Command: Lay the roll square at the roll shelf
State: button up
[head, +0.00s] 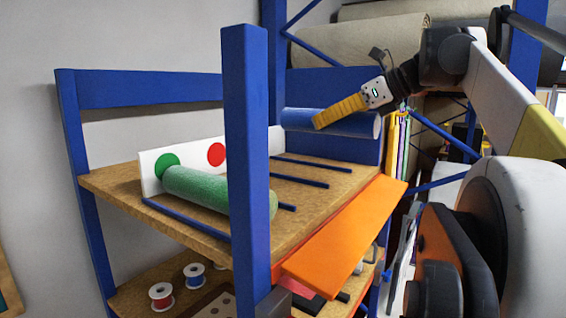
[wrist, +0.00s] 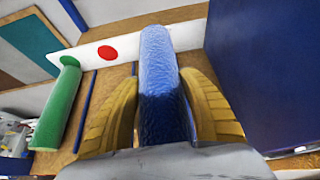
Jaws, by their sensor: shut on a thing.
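My gripper (head: 321,122) has its yellow fingers shut on a blue roll (head: 296,119), one on each side in the wrist view (wrist: 160,80). The roll is held at the right part of the roll shelf (head: 112,186), near its blue end panel; I cannot tell whether it touches the board. In the wrist view the blue roll (wrist: 158,50) points to the white back strip (wrist: 130,47), right of the red dot (wrist: 107,52), and hides part of that strip. A green roll (head: 215,190) lies at the left, by the green dot (head: 167,160).
Thin blue divider bars (head: 300,182) run across the shelf board. A blue upright post (head: 246,150) stands in front and hides part of the shelf. An orange board (head: 345,235) runs along the front right edge. Thread spools (head: 161,294) stand on the shelf below.

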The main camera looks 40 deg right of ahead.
jog(key=p, duration=0.1)
send_over(288, 174)
jog(key=f, duration=0.5)
jog(key=shift+s, duration=0.2)
jog(key=shift+w+f, duration=0.15)
jog(key=shift+f, duration=0.1)
jog(key=shift+f+p, duration=0.65)
jog(key=shift+f, duration=1.3)
jog(key=shift+a, duration=0.1)
jog(key=shift+f, duration=0.15)
jog(key=o, duration=1.3)
jog(key=shift+c, duration=0.2)
jog(key=shift+s+r, duration=0.2)
jog(key=shift+r, duration=0.1)
jog(key=b+v, duration=0.2)
jog(key=v, duration=0.9)
jog(key=shift+s+r, duration=0.2)
jog(key=shift+s, duration=0.05)
